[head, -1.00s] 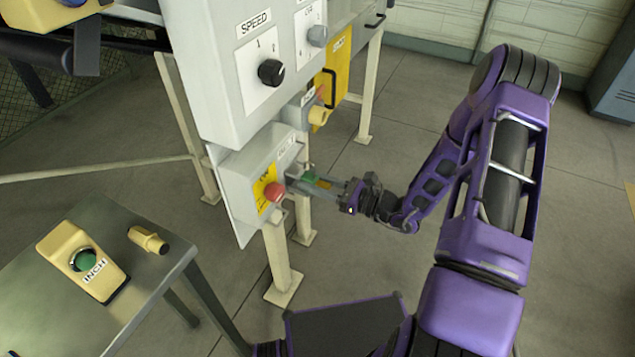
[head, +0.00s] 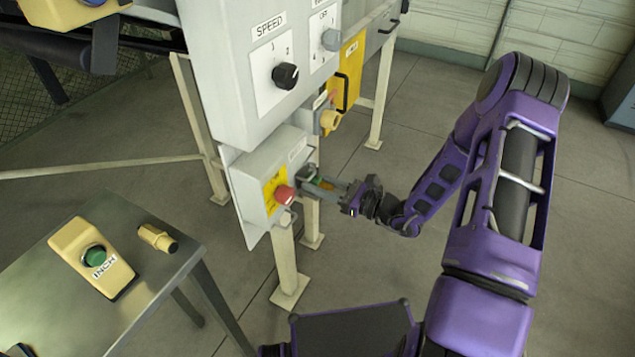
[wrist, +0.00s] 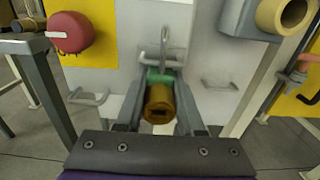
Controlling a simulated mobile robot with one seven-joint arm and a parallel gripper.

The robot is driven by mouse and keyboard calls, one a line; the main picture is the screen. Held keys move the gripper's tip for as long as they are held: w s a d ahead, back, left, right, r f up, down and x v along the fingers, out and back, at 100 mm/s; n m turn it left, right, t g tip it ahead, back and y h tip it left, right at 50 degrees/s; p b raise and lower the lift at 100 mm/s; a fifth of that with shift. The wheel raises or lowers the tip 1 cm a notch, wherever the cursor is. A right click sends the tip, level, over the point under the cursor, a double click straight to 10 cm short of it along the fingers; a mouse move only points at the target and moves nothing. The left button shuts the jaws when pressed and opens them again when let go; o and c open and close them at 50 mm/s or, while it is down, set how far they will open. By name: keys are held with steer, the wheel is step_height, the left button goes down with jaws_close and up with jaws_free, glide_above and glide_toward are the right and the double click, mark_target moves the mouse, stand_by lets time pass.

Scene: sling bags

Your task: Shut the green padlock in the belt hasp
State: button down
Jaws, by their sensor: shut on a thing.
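The green padlock (wrist: 153,76) has a green body, a brass lower end (wrist: 160,104) with a keyhole facing the camera, and a grey shackle (wrist: 164,42) standing up. My gripper (wrist: 160,115) is shut on it, one finger on each side; in the head view my gripper (head: 320,184) is at the right side of the grey button box. A grey metal loop (wrist: 148,58) on the panel lies behind the shackle. I cannot tell whether the shackle passes through it, or which loop is the belt hasp.
A red button (head: 284,196) on a yellow plate is just left of my gripper. More loops stick out at left (wrist: 88,97) and right (wrist: 220,86). A table (head: 150,285) with an INCH button box (head: 92,258) stands left.

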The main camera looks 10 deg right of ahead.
mark_target(331, 189)
steer(key=shift+f, duration=0.15)
jaws_free()
stand_by(0.6)
steer(key=shift+d, duration=0.1)
steer(key=shift+v, duration=3.45)
